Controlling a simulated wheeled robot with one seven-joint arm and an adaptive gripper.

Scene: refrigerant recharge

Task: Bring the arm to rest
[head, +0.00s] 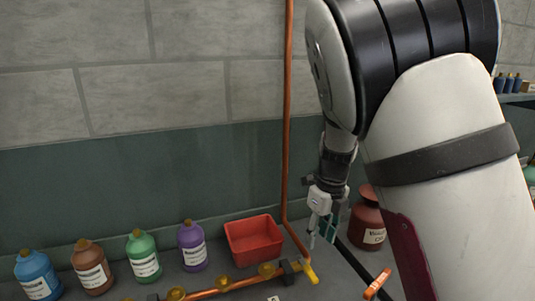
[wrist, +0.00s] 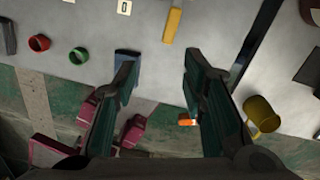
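My gripper (head: 322,232) hangs pointing down at the end of my arm in the head view, above the bench and left of a dark red jar (head: 368,222). In the wrist view my gripper (wrist: 158,63) has its two dark green fingers spread wide apart. Nothing is held between them. The grey bench top lies beyond the fingertips. The gap between the fingers is small and partly unclear in the head view.
A red bin (head: 254,240) and a copper pipe with brass valves (head: 222,284) lie left of my gripper. Blue, brown, green and purple bottles (head: 191,245) line the wall. The wrist view shows a yellow mug (wrist: 262,116), red ring (wrist: 39,43) and green ring (wrist: 79,56).

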